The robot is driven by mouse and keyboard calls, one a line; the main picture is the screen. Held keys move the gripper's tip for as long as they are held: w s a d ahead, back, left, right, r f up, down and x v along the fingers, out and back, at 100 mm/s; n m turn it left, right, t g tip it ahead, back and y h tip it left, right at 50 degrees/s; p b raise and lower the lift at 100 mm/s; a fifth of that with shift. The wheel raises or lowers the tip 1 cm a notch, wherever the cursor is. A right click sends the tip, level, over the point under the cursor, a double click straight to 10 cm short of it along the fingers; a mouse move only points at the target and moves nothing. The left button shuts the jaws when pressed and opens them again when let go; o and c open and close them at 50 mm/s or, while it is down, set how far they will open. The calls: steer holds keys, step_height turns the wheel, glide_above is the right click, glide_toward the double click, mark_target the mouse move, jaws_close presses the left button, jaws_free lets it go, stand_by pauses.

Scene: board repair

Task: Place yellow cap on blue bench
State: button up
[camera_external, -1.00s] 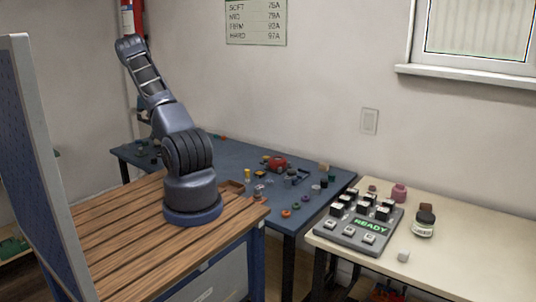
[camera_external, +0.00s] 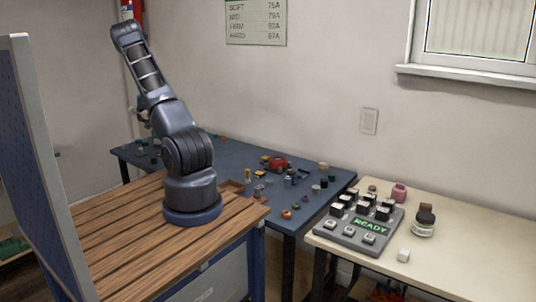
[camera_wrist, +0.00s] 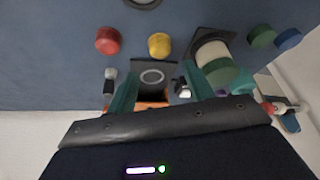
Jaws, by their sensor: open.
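In the wrist view a round yellow cap (camera_wrist: 159,45) lies on the blue bench surface (camera_wrist: 50,70), between a red cap and a pale cylinder. The bench also shows in the external view (camera_external: 222,160), behind my arm's base. My gripper (camera_wrist: 158,90) is open, with teal fingers apart and the yellow cap beyond their tips. A dark piece with a ring shows between the fingers; I cannot tell whether it touches them. In the external view my gripper is mostly hidden behind my arm, and I cannot tell which small yellow thing is the cap.
In the wrist view a red cap (camera_wrist: 108,40), a green cap (camera_wrist: 262,36), a blue cap (camera_wrist: 288,39) and a white-and-green cylinder (camera_wrist: 212,55) surround it.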

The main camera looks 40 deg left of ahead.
steer(key=v, duration=0.4)
steer(key=shift+s+r, duration=0.1)
steer(key=shift+r, duration=0.15)
steer(key=shift+d, duration=0.1)
